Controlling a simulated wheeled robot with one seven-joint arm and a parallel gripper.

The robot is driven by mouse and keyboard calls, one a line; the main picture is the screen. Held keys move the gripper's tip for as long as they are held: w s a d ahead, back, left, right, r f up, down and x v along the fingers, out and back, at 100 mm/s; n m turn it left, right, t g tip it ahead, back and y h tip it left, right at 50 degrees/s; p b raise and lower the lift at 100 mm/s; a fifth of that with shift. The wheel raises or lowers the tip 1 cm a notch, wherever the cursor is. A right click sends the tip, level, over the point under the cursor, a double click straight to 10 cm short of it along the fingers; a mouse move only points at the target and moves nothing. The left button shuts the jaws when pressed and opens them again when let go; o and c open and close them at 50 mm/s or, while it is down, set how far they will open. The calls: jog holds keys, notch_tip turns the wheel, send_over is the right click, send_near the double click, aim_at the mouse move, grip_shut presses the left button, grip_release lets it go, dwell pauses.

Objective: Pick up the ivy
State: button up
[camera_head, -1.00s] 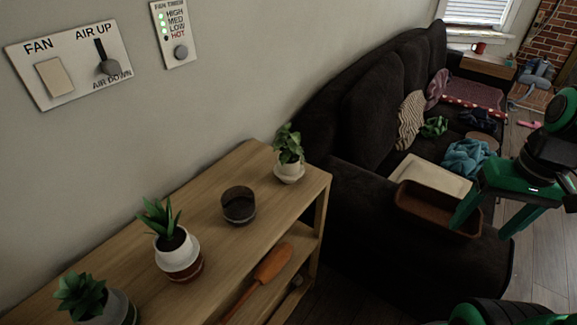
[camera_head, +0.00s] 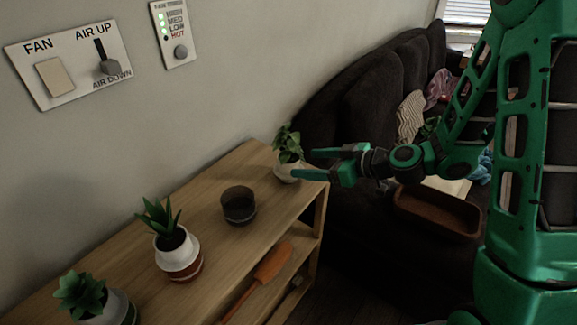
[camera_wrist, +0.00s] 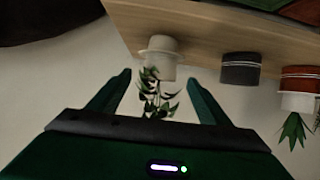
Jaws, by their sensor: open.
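The ivy (camera_head: 288,141) is a leafy green plant in a small white pot (camera_head: 286,172) at the far right end of the wooden shelf top. My gripper (camera_head: 300,163) is open at the right of the ivy, its fingers pointing left at the pot. In the wrist view, the ivy's leaves (camera_wrist: 155,98) lie between my two spread fingers (camera_wrist: 160,85), and the white pot (camera_wrist: 162,58) is just beyond the fingertips. I cannot tell whether a finger touches the plant. The image from the wrist is upside down.
A dark cup (camera_head: 238,206), a spiky plant in a white and brown pot (camera_head: 178,255) and another succulent (camera_head: 82,292) stand along the wooden shelf (camera_head: 215,195). An orange utensil (camera_head: 265,268) lies on the lower shelf. A dark sofa (camera_head: 345,215) with a brown tray (camera_head: 437,213) stands right.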

aim_at(299, 160)
jog(key=shift+w+a, duration=0.4)
jog(key=shift+a, duration=0.15)
jog(key=x, duration=0.5)
jog(key=shift+w, duration=0.15)
jog(key=shift+r+x, duration=0.25)
jog(key=shift+x, duration=1.05)
jog(key=shift+r+x, duration=0.25)
jog(key=shift+x, duration=1.05)
jog(key=shift+w+a, duration=0.1)
jog(key=shift+a, duration=0.1)
jog(key=shift+t, duration=0.3)
jog(key=c, duration=0.9)
